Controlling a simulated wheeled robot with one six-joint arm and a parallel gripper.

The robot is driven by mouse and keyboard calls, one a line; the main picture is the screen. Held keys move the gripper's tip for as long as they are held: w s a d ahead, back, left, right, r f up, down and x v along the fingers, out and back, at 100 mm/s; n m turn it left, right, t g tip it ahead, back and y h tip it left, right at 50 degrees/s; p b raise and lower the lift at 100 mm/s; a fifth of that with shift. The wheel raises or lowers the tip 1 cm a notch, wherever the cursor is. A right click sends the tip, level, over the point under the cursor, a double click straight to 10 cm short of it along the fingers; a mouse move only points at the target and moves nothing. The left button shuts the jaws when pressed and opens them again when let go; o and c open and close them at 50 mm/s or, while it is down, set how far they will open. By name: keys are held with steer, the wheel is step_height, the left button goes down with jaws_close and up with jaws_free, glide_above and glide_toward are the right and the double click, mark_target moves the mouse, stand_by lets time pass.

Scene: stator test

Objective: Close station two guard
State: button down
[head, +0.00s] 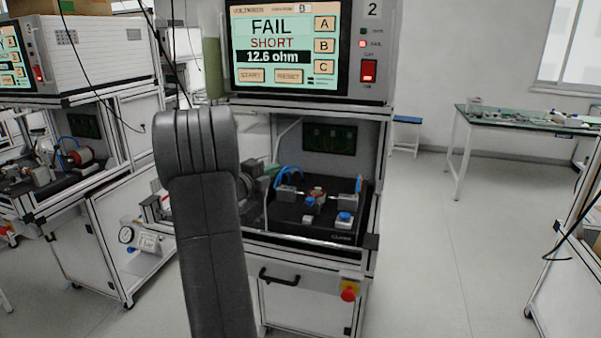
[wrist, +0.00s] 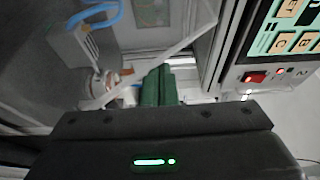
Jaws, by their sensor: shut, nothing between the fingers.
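Station two is the bench cabinet (head: 365,215) marked 2, with its front bay open to view. A pale strip (head: 287,131), which looks like an edge of the clear guard, slants at the bay's upper left. In the wrist view a pale strip (wrist: 185,43) slants across, close to my green fingertips (wrist: 158,80). I cannot tell whether they touch it. My gripper is shut and empty. In the head view my arm hides most of it; a bit of green (head: 272,170) shows at the bay's left side. The rest of the guard is hard to make out.
The tester screen (head: 288,45) above reads FAIL, SHORT, 12.6 ohm. A dark fixture (head: 320,225) with blue parts sits in the bay. Another station (head: 70,170) stands left.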

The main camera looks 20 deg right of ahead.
mark_target(243, 157)
steer(key=w+a, duration=0.2)
steer(key=a, duration=0.1)
steer(key=w+a, duration=0.1)
steer(key=a, duration=0.1)
steer(key=shift+w, duration=0.1)
stand_by(0.3)
